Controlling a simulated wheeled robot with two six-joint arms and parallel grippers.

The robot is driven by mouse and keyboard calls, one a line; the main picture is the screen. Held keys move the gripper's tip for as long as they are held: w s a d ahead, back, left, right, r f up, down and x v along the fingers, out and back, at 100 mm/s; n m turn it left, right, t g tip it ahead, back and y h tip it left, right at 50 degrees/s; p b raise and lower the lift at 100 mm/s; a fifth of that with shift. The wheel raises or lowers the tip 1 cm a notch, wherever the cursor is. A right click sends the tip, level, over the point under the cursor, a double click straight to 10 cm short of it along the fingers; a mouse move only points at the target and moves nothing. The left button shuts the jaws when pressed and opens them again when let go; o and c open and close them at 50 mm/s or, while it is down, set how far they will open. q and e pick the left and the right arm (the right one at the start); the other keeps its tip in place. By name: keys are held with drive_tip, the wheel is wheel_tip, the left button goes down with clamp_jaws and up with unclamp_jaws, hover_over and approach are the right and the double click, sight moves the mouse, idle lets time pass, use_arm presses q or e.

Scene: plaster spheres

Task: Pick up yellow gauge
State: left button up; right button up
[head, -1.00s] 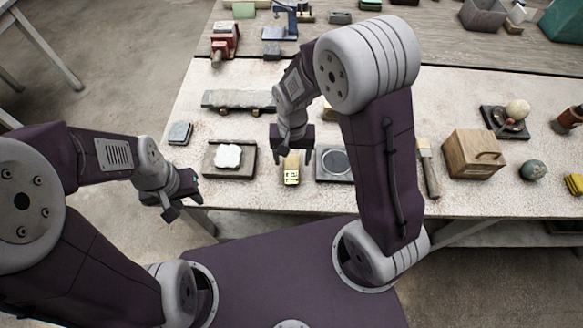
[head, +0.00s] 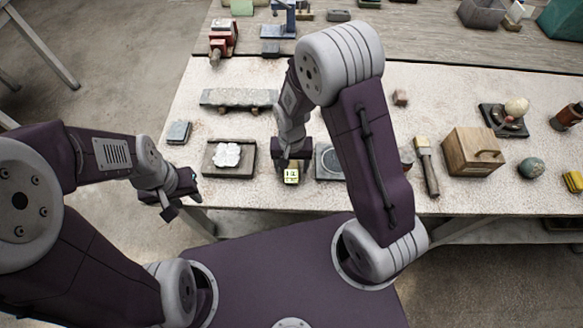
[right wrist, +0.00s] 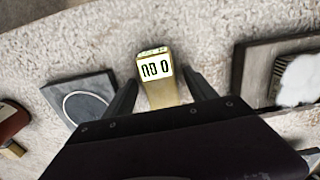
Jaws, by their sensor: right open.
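The yellow gauge (head: 291,177), with a pale lit display, lies on the pale worktable near its front edge. In the right wrist view the gauge (right wrist: 159,78) sits between the two dark fingers, with a gap beside each. My right gripper (head: 291,160) is open, low over the gauge, and hides its rear part in the head view; it also shows in the right wrist view (right wrist: 160,90). My left gripper (head: 185,195) hangs off the table's front edge at the left, away from the gauge; its jaws are too small to read.
A dark tray with a white plaster lump (head: 227,155) lies left of the gauge. A square plate with a round disc (head: 328,160) lies close on its right. A long stone bar (head: 238,98) lies behind.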

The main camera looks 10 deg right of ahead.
sight(295, 164)
drive_tip(key=shift+f, duration=0.2)
clamp_jaws()
idle(0.3)
drive_tip(key=shift+r, duration=0.6)
drive_tip(key=r, duration=0.2)
drive_tip(key=d+r, duration=0.1)
drive_tip(key=r, duration=0.1)
drive_tip(key=shift+r, duration=0.1)
drive_tip(key=s+d+r, duration=0.2)
drive_tip(key=d+r, duration=0.4)
drive_tip(key=d, duration=0.4)
drive_tip(key=shift+d, duration=0.2)
drive_tip(key=shift+r, duration=0.1)
